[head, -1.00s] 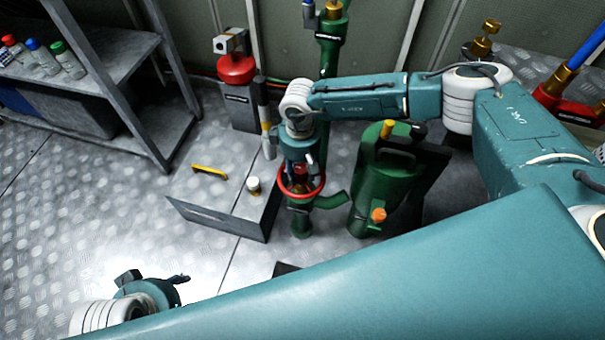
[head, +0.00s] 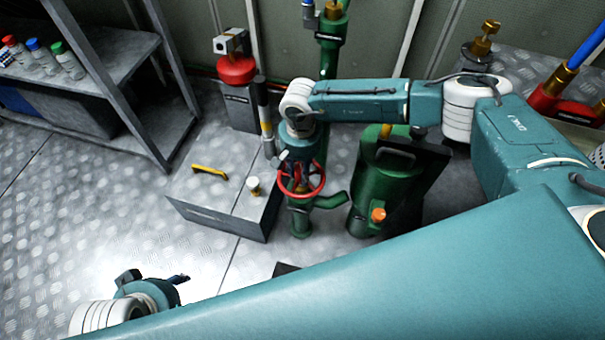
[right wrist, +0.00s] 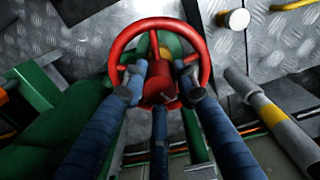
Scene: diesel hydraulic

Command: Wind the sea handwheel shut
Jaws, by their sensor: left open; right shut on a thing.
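The red sea handwheel (head: 300,197) sits on top of a green valve body (head: 300,222) in the middle of the head view. In the right wrist view the handwheel (right wrist: 160,23) is seen face-on, with a red hub and spokes. My right gripper (head: 300,178) points down into the wheel from above. In the right wrist view its blue fingers (right wrist: 160,85) reach inside the rim and close around the hub area. The exact contact is partly hidden. My left gripper (head: 154,280) is open and empty at the lower left, well away from the wheel.
A grey box (head: 220,214) with a yellow handle (head: 209,171) and a white-capped knob (head: 254,187) stands left of the valve. A green tank (head: 378,190) is close on the right. A yellow-banded post (head: 266,125) stands beside my right wrist. A metal shelf (head: 115,75) is at left.

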